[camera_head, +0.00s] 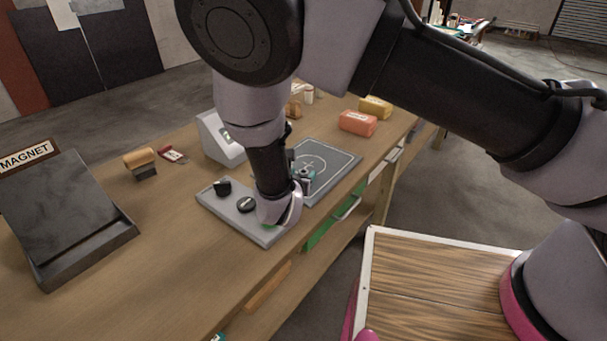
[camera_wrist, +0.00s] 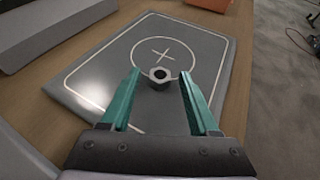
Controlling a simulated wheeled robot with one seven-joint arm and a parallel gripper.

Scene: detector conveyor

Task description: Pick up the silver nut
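The silver nut (camera_wrist: 159,76) lies on a dark grey pad with a white circle and cross (camera_wrist: 195,48). In the wrist view it sits just below the cross, between and slightly beyond the tips of my gripper (camera_wrist: 160,78). The two teal fingers are spread apart, with clear space on both sides of the nut, and hold nothing. In the head view my gripper (camera_head: 305,178) is low over the near left part of the pad (camera_head: 337,161). The nut cannot be made out there.
A grey panel with black knobs (camera_head: 268,236) lies beside the pad, and a small white display unit (camera_head: 216,142) stands behind it. An orange block (camera_head: 357,123) and a yellow block (camera_head: 375,107) are beyond the pad. A black tray with a MAGNET sign (camera_head: 65,215) stands at left.

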